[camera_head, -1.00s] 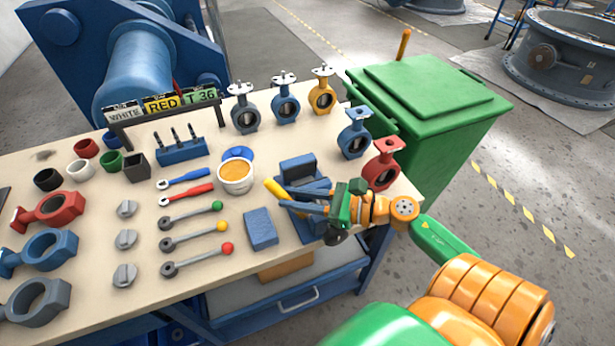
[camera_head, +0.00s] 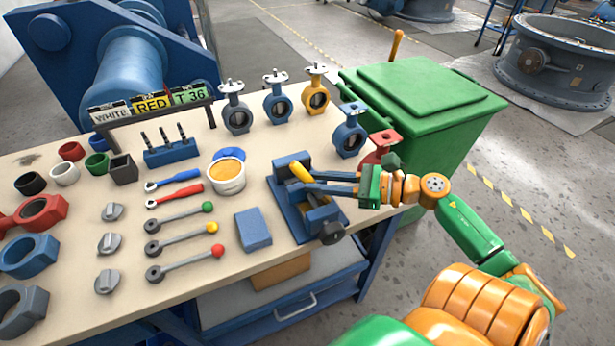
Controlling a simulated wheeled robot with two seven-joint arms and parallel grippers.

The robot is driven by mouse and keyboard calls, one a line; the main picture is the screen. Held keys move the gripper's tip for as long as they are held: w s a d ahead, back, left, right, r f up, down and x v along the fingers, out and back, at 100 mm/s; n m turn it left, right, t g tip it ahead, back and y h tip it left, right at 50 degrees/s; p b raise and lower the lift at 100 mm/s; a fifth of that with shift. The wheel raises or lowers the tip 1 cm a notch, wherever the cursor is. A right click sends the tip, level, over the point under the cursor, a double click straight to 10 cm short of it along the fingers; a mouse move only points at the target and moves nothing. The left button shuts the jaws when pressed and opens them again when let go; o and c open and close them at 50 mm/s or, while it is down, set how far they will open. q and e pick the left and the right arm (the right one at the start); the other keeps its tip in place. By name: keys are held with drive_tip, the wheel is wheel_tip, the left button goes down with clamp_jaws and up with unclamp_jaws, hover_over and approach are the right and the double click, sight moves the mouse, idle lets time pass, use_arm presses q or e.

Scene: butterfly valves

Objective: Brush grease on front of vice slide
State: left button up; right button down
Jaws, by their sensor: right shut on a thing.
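The blue vice (camera_head: 289,222) sits at the front right of the workbench, with a dark knob at its near end. My right gripper (camera_head: 308,181) reaches in from the right over the vice. It is shut on a yellow-handled tool, probably the brush (camera_head: 300,171). The brush's bristles are not visible. The front of the vice slide is partly hidden by my fingers, and I cannot tell whether the brush touches it. A white tub of orange-yellow grease (camera_head: 227,177) stands open left of the vice. My left gripper is not in view.
A red valve (camera_head: 377,153) and a blue valve (camera_head: 349,135) stand close behind my right gripper. Several levers and wrenches lie to the left. A green bin (camera_head: 420,115) stands beyond the bench's right end.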

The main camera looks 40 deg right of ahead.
drive_tip(key=shift+d+r, duration=0.2)
drive_tip(key=shift+d, duration=0.1)
drive_tip(key=shift+a+p, duration=0.25)
drive_tip(key=shift+p, duration=0.05)
drive_tip(key=a, duration=0.1)
drive_tip(key=a+p, duration=0.1)
drive_tip(key=a, duration=0.1)
drive_tip(key=shift+w+a, duration=0.1)
drive_tip(key=shift+w, duration=0.3)
drive_tip(key=a, duration=0.1)
drive_tip(key=w+a+p, duration=0.1)
drive_tip(key=a, duration=0.1)
drive_tip(key=shift+r, duration=0.1)
drive_tip(key=shift+w+a+p, duration=0.2)
drive_tip(key=shift+a+p, duration=0.1)
drive_tip(key=shift+a, duration=0.2)
drive_tip(key=shift+s+d, duration=0.1)
wheel_tip(320, 180, up, 9)
drive_tip(key=p, duration=0.8)
drive_tip(key=shift+f, duration=0.2)
